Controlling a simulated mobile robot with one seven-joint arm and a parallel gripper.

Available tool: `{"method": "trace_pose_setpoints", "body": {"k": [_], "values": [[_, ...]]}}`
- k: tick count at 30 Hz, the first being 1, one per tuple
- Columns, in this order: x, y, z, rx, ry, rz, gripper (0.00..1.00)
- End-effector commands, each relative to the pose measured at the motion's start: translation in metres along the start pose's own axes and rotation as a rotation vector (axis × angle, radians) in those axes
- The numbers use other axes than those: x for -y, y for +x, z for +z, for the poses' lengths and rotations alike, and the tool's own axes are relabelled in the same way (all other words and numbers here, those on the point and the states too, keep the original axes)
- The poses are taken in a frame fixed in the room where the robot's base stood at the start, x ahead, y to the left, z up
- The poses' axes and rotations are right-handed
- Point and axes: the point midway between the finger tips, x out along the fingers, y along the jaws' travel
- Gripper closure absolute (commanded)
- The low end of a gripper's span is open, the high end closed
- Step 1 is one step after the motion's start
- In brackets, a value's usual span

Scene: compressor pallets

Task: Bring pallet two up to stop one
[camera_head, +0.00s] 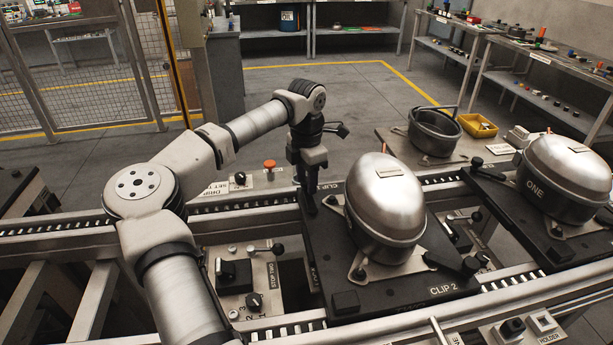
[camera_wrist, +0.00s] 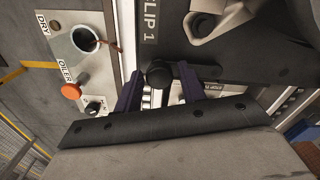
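Pallet two (camera_head: 405,292) is a black plate marked CLIP 2 at its front edge, on the roller conveyor in mid-view. It carries a silver domed compressor (camera_head: 388,195). My gripper (camera_head: 308,200) points down at the pallet's back left corner. In the wrist view the pallet (camera_wrist: 240,45) shows a CLIP 1 label. There my gripper's purple fingers (camera_wrist: 159,73) are apart, with a black round knob (camera_wrist: 157,74) between them; contact is not clear. The stop two panel (camera_head: 245,278) with black levers lies left of the pallet. No label reading stop one is legible.
Pallet one's compressor (camera_head: 570,180), marked ONE, sits on another black plate to the right. A panel with an orange button (camera_head: 269,165) stands behind the conveyor. A grey pot (camera_head: 433,132) and yellow bin (camera_head: 478,125) are on the back table. Rollers left of pallet two are bare.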

Motion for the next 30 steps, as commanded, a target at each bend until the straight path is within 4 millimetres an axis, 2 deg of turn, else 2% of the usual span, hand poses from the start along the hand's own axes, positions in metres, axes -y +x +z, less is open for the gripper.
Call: {"method": "trace_pose_setpoints", "body": {"k": [1,9,30], "values": [[0.0,-0.0002,0.0,0.0,0.0,0.0,0.66],[0.0001,-0.0004,0.0001,0.0,0.0,0.0,1.0],[0.0005,-0.0005,0.0002,0.0,0.001,-0.001,1.0]]}}
